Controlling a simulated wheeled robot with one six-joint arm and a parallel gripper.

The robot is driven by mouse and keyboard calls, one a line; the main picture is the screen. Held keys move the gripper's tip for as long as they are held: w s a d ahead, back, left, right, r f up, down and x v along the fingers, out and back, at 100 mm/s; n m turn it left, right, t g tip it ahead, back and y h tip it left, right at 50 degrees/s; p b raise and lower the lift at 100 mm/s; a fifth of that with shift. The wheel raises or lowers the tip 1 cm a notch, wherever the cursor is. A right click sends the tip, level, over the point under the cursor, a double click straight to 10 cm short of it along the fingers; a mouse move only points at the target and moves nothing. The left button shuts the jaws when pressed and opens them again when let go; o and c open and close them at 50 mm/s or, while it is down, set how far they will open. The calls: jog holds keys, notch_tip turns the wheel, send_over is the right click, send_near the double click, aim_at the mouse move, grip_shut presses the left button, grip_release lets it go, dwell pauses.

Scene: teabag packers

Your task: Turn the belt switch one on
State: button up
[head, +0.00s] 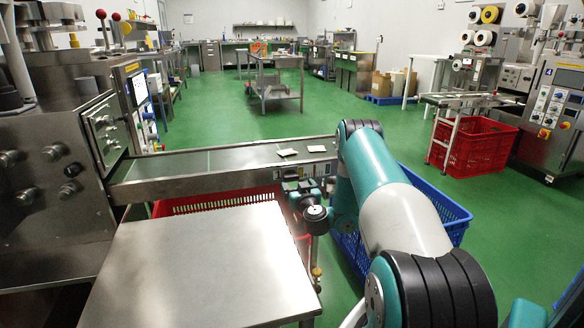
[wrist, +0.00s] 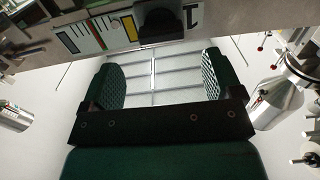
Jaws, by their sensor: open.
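The belt switch one (wrist: 160,20) is a dark knob on a metal panel at the top of the wrist view, beside a large "1". My gripper (wrist: 160,72) is open and empty, with two green textured fingers spread apart. The knob lies beyond the fingertips, roughly in line with the gap between them, and appears apart from them. In the head view my wrist is low beside the conveyor's near side, and the switch cannot be made out there.
The conveyor (head: 225,160) carries a few flat pale packets (head: 288,152) near its right end. A red crate (head: 215,202) and a blue crate (head: 445,212) stand below. A bare steel table (head: 195,265) is in front. Green floor is free beyond the conveyor.

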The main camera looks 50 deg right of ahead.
aim_at(292, 179)
jog(key=p, duration=0.4)
jog(key=shift+w+r, duration=0.25)
jog(key=shift+r, duration=0.1)
jog(key=shift+w+d+f, duration=0.1)
jog(key=shift+w+f, duration=0.15)
jog(key=shift+w+d+f, duration=0.15)
jog(key=shift+w+d, duration=0.15)
jog(key=shift+w, duration=0.3)
jog(key=shift+w+d, duration=0.45)
jog(key=shift+w, duration=0.05)
jog(key=shift+w+d, duration=0.25)
jog(key=shift+w, duration=0.4)
jog(key=shift+w+d+p, duration=0.3)
jog(key=shift+w+d, duration=0.2)
jog(key=c, duration=0.9)
